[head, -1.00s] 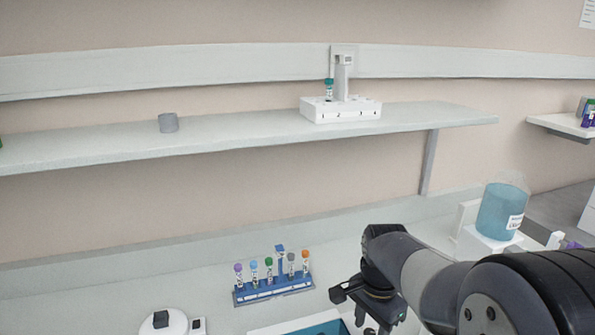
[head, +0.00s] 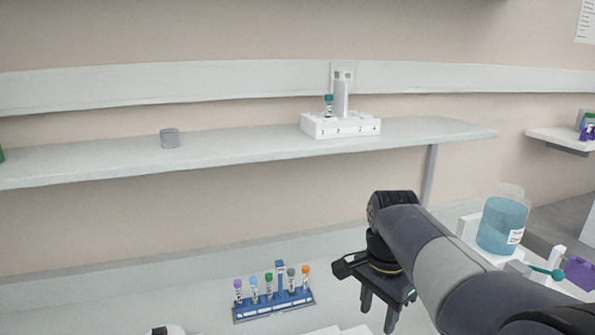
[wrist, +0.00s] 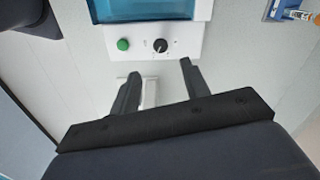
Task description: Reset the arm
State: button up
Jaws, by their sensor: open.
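My arm reaches in from the lower right of the head view, and my gripper (head: 378,314) hangs over the bench, pointing down. Its two fingers are apart with nothing between them. In the wrist view my gripper (wrist: 158,88) is also open and empty. Beyond the fingertips there is a white device panel (wrist: 150,42) with a green button and a black knob. The gripper touches nothing that I can see.
A blue rack (head: 272,306) with several capped tubes stands on the bench left of my gripper. A bottle of blue liquid (head: 502,226) stands at right.

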notch_tip(320, 180, down, 9)
jog(key=shift+r, duration=0.1)
jog(key=shift+w+f+n, duration=0.1)
jog(key=shift+f+n, duration=0.2)
jog(key=n+b, duration=0.1)
jog(key=n, duration=0.5)
jog(key=shift+b, duration=0.4)
jog(key=n+b, duration=0.2)
jog(key=n, duration=0.3)
jog(key=shift+n, duration=0.3)
jog(key=n+b, duration=0.3)
jog(key=n, duration=0.4)
jog(key=n+b, duration=0.2)
jog(key=n, duration=0.1)
jog(key=shift+n, duration=0.4)
jog(key=shift+r, duration=0.1)
jog(key=shift+r, duration=0.1)
